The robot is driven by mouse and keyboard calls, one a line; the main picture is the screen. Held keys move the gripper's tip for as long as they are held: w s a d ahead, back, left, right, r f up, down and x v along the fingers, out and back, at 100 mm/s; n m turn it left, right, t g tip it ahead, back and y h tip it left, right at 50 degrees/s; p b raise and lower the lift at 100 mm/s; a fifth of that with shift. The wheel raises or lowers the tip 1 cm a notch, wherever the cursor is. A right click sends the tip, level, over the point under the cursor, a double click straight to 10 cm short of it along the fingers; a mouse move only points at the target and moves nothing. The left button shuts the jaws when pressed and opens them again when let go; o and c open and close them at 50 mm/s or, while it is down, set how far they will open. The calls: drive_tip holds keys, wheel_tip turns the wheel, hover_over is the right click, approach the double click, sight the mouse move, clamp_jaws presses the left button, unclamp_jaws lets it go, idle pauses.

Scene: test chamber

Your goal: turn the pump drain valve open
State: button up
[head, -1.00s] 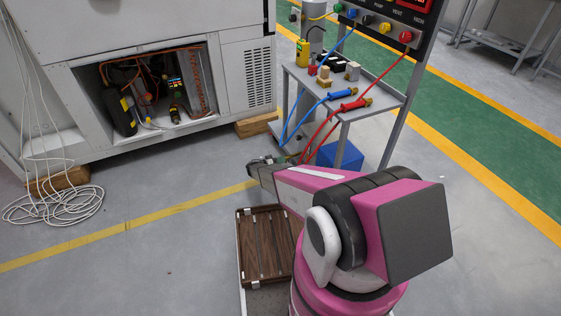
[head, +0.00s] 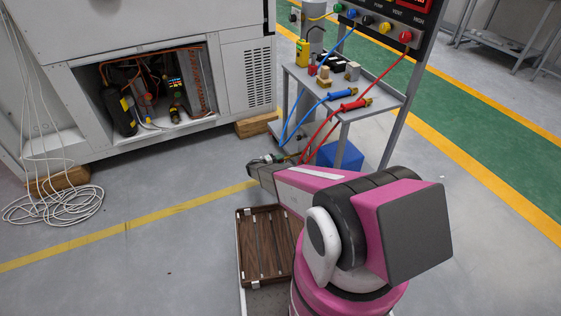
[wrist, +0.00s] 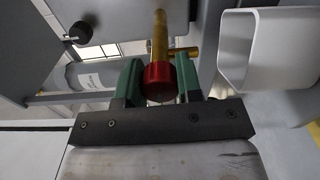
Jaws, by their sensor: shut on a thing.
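In the wrist view, a red round knob (wrist: 158,82) on a brass stem (wrist: 160,38) stands between the two green fingers of my gripper (wrist: 160,78). The fingers are shut on the knob, one on each side. A brass cross piece (wrist: 183,52) shows behind it. I take this knob to be the drain valve; no label on it is readable. In the head view, my gripper (head: 265,162) is low beside the cart's lower shelf, and the knob is too small to make out there.
The cart (head: 390,97) carries blue (head: 341,95) and red (head: 354,104) hose fittings on top. A blue box (head: 340,156) sits under it. A brown tray (head: 266,250) is beside my arm. An open cabinet (head: 245,75) stands left. A white square tube (wrist: 262,50) is close right of my gripper.

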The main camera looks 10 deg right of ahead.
drive_tip(key=shift+n, duration=1.1)
drive_tip(key=o, duration=0.9)
drive_tip(key=shift+o, duration=0.2)
drive_tip(key=v, duration=1)
drive_tip(key=shift+a, duration=0.4)
